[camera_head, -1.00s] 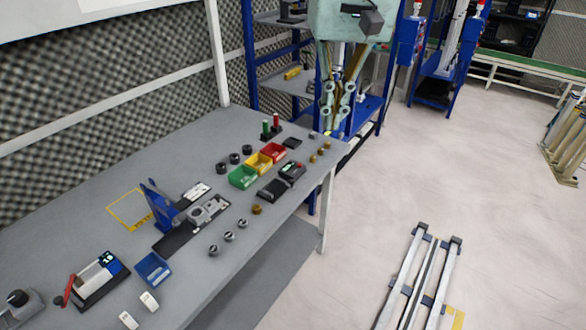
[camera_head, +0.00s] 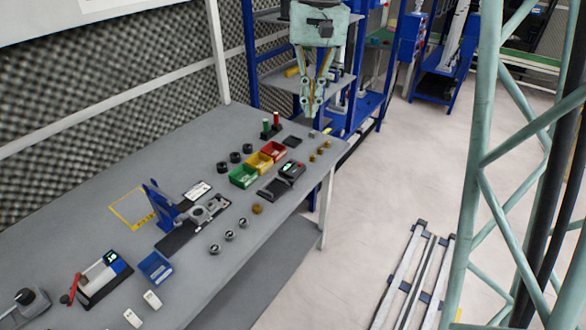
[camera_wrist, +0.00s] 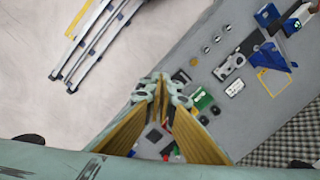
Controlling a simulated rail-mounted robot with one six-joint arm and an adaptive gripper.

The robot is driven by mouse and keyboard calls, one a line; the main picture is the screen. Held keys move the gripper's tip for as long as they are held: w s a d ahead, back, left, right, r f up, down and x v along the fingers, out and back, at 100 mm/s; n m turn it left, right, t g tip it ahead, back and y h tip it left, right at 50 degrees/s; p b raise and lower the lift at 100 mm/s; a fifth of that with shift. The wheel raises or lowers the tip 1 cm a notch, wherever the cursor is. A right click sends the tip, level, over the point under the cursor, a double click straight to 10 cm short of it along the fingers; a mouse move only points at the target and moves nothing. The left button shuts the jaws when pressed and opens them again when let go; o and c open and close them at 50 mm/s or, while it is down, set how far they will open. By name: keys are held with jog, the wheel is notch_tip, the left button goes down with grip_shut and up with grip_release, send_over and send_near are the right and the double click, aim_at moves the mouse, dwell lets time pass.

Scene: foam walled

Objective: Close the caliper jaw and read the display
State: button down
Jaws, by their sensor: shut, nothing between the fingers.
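A bench device with a lit green display, a pale body, a dark base and a red lever (camera_head: 103,274) stands at the near left of the grey bench in the head view. My gripper (camera_head: 311,113) is shut and empty, near the bench's far end and away from both devices. In the wrist view my gripper's fingers (camera_wrist: 160,82) meet at the tips and partly hide the bench below.
Green (camera_head: 242,176), yellow and red bins stand mid-bench. A blue bracket (camera_head: 160,205) stands behind a dark fixture with a grey ring. A blue tray (camera_head: 155,267), dark rings and small knobs lie around. A foam wall backs the bench; a rail frame (camera_head: 410,275) lies on the open floor.

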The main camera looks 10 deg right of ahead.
jog(key=w+d+f+m+g+p, duration=0.1)
jog(key=w+f+p, duration=0.3)
jog(key=w+f, duration=1.5)
notch_tip(320, 180, down, 3)
jog(key=shift+w+r+m+g+y, duration=0.1)
jog(key=shift+w+m+g+y, duration=0.2)
jog(key=shift+g, duration=0.6)
jog(key=shift+s, duration=0.15)
send_near(284, 180)
jog(key=d+f, duration=0.2)
jog(key=f, duration=0.1)
jog(key=w+d+f, duration=0.1)
jog(key=f, duration=0.1)
jog(key=shift+d+b, duration=0.3)
jog(key=shift+d, duration=0.1)
jog(key=shift+s+a, duration=0.3)
jog(key=shift+s, duration=0.6)
jog(key=shift+s+a+f, duration=0.1)
jog(key=shift+s+a, duration=0.1)
jog(key=shift+s, duration=0.25)
jog(key=shift+s+a+f, duration=0.15)
jog(key=shift+s+a, duration=0.05)
jog(key=shift+s, duration=0.25)
